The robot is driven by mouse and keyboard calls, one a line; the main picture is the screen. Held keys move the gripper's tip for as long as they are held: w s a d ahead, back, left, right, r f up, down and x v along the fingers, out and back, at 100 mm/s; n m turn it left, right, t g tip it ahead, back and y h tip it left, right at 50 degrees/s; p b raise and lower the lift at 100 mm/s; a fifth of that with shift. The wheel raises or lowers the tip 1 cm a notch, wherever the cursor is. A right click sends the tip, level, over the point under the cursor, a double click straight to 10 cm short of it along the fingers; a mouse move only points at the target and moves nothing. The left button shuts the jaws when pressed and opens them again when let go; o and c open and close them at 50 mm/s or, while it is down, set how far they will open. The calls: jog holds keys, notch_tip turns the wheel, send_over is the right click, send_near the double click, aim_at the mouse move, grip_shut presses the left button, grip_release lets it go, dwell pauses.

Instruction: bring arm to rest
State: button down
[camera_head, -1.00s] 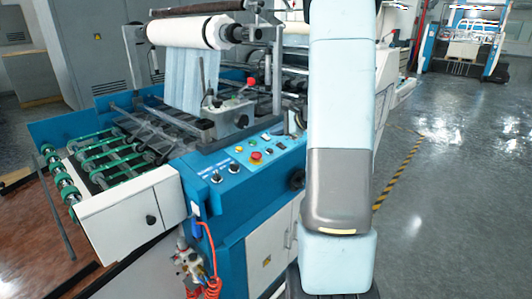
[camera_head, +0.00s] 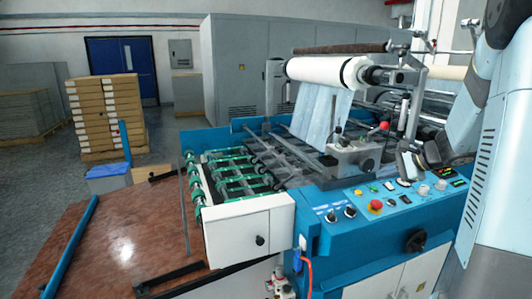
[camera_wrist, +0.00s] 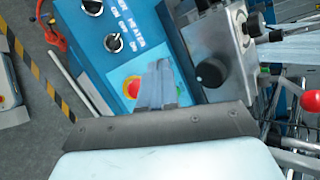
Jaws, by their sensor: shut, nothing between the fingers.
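My arm is at the right edge of the head view, in front of the blue laminating machine (camera_head: 330,233). Its end reaches left over the machine's control panel. My gripper (camera_head: 408,163) shows there small and partly unclear beside the grey control box (camera_head: 357,157). In the wrist view my gripper (camera_wrist: 159,66) is shut and empty, above the blue panel near the red emergency button (camera_wrist: 132,88). A black knob (camera_wrist: 211,73) on the metal box is to its right.
A white film roll (camera_head: 325,72) hangs above the machine. Green-wheeled conveyor rails (camera_head: 235,170) are at its left, with a brown table (camera_head: 110,240) beside them. Stacked boxes (camera_head: 105,115) stand behind, near a blue door (camera_head: 121,70). A yellow-black floor stripe (camera_wrist: 38,75) shows in the wrist view.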

jog(key=s+a+r+n+g+h, duration=0.1)
jog(key=s+a+r+n+g, duration=0.2)
jog(key=s+a, duration=0.35)
jog(key=s+a+r+n+h, duration=0.1)
jog(key=s+a+r+n, duration=0.2)
jog(key=s+a+n, duration=0.4)
jog(key=s+r+n+h, duration=0.2)
jog(key=s+n+h, duration=0.2)
jog(key=s, duration=1.1)
jog(key=shift+n+t+h, duration=0.4)
jog(key=shift+n, duration=0.5)
jog(key=c, duration=1.8)
grip_release()
jog(key=shift+c, duration=0.2)
